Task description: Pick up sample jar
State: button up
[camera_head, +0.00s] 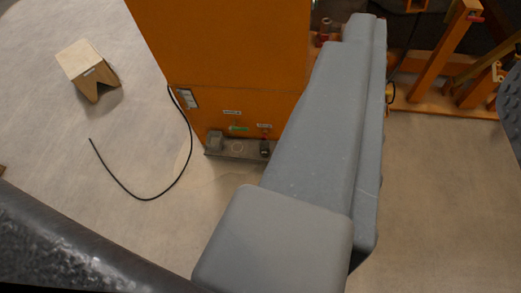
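My gripper (362,22) shows as long, smooth grey parts running from the bottom middle up to the top right. Two long sides lie close together there, and I cannot tell whether its fingers are open or shut. I see nothing clearly held. I cannot surely make out the sample jar. A small jar-like thing (325,27) with a reddish lower part stands just left of the gripper's far end, partly cut off by it. A narrow grey shelf (225,153) at the foot of the orange cabinet (220,60) holds a grey block (215,140) and a small dark thing (265,147).
A wooden stool (88,68) stands on the pale floor at left. A black cable (150,197) curls from the cabinet over the floor. An orange frame (440,50) with several posts stands at upper right. The floor at lower right is clear.

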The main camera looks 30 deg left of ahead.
aim_at(264, 145)
jog(key=i, duration=0.95)
jog(key=z, duration=0.05)
